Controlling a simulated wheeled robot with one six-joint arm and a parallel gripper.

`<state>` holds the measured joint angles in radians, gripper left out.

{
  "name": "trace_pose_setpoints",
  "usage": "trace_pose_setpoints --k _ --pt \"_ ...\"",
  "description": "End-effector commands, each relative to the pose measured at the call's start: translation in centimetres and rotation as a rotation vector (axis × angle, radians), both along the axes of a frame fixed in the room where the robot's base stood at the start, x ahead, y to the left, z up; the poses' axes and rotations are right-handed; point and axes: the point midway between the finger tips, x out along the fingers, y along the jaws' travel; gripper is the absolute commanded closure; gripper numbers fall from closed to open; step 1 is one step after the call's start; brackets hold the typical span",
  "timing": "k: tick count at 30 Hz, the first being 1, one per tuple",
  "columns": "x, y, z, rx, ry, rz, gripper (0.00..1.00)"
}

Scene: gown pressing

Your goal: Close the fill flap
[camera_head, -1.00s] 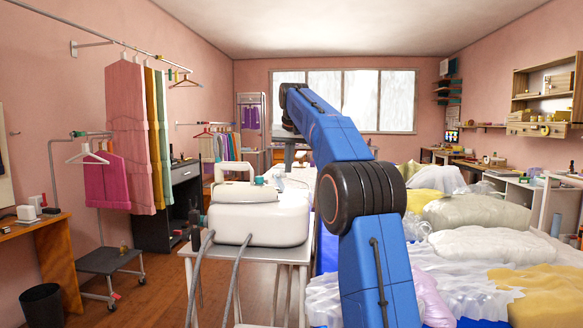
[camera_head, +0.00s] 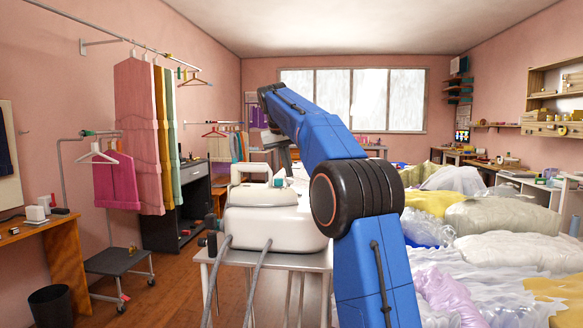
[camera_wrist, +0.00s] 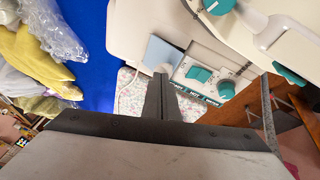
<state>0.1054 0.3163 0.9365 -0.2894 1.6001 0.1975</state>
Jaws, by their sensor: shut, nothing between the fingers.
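My gripper (camera_wrist: 161,78) is shut and empty in the wrist view. Its tips are just beside a light blue-grey square panel (camera_wrist: 161,51) on the white steam unit (camera_wrist: 133,24). This panel may be the fill flap; I cannot tell whether it stands open or whether the tips touch it. A control panel (camera_wrist: 199,77) with teal knobs lies just right of the tips. In the head view the white steam unit (camera_head: 262,228) sits on a stand left of my arm. The flap cannot be made out there, and my fingertips are not clear.
An iron (camera_head: 250,173) rests on top of the steam unit. Hoses (camera_head: 258,285) hang down its front. Bagged garments (camera_head: 490,250) are piled on the right. A low wheeled stand (camera_head: 118,262) and a dark bin (camera_head: 48,305) stand left. Open floor lies between.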

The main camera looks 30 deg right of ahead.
Motion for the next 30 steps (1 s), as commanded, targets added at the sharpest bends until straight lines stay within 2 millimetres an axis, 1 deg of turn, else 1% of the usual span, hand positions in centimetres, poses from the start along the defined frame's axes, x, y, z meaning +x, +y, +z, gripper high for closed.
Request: trace_pose_setpoints --k 6,13,23,30 --pt "0.8 1.3 -1.1 0.001 0.0 0.001 1.0" --pt "1.4 2.1 -2.1 0.001 0.0 0.001 1.0" --pt "1.4 2.0 -1.9 0.001 0.0 0.0 1.0" --pt "1.4 2.0 -1.0 0.001 -0.002 0.0 1.0"
